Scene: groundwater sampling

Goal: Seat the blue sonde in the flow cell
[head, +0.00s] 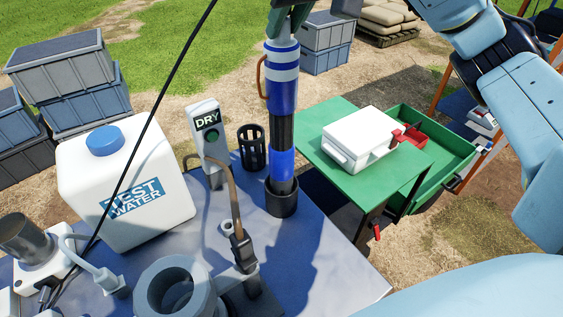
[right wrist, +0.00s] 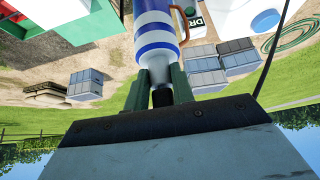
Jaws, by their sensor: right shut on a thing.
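The blue sonde (head: 283,95), a tall tube with white bands and black sections, stands about upright in the head view. Its lower end is at a short black cup (head: 283,205) on the table; I cannot tell how deep it sits. My right gripper (head: 291,14) is shut on its narrow grey top, and the right wrist view shows both green fingers (right wrist: 159,88) on that neck, below the sonde's banded body (right wrist: 155,28). A thick-walled grey open cylinder (head: 200,300), possibly the flow cell, stands at the table's front edge of view. My left gripper is not in view.
A DRY indicator box (head: 203,130), a black slotted cage (head: 252,150) and a white test water jug (head: 160,215) stand left of the sonde. A brown cable runs nearby. A green side table (head: 345,180) with a white case (head: 350,128) is to the right.

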